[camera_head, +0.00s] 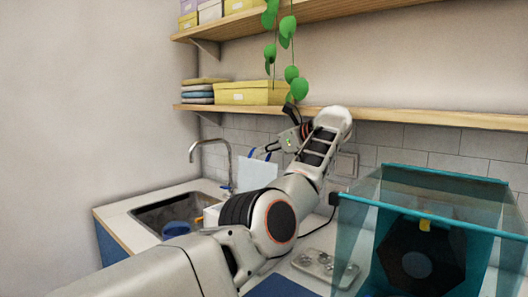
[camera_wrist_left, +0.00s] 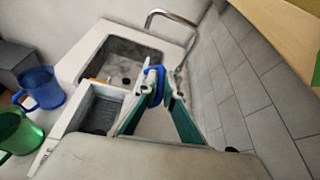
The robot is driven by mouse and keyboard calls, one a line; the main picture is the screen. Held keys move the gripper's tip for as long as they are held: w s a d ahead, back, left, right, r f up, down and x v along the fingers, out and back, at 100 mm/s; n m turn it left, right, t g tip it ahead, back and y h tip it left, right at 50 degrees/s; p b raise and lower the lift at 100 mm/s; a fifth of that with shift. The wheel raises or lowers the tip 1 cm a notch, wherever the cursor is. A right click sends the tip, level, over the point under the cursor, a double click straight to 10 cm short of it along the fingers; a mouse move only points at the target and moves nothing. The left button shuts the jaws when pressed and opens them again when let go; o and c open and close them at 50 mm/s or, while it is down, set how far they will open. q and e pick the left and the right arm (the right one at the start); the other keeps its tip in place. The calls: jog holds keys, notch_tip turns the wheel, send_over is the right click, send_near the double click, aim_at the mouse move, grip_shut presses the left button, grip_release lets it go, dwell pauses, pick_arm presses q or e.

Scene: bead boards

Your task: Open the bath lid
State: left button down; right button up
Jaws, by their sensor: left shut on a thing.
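The bath is a white box beside the sink; its grey inside (camera_wrist_left: 100,110) shows open in the left wrist view. In the head view only part of the bath (camera_head: 212,215) shows, behind my arm. A pale panel that looks like the bath lid (camera_head: 257,175) stands raised and steep above it. A blue handle (camera_wrist_left: 155,86) sits at the tips of my left gripper (camera_wrist_left: 154,88), which is shut on it. In the head view my left gripper (camera_head: 276,148) is small, near the wall tiles. My right gripper is out of view.
The sink (camera_wrist_left: 125,62) with its curved tap (camera_head: 213,146) lies beside the bath. A blue mug (camera_wrist_left: 40,88) and a green mug (camera_wrist_left: 20,130) stand nearby. A teal see-through enclosure (camera_head: 430,190) fills the right. A shelf (camera_head: 370,115) with a hanging plant is above my gripper.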

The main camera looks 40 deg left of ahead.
pick_arm(q)
jog(key=shift+w+d+f, duration=0.1)
jog(key=shift+f, duration=0.6)
jog(key=c, duration=2.2)
grip_release()
jog(key=v, duration=0.8)
jog(key=shift+a+r, duration=0.2)
jog(key=shift+r, duration=0.15)
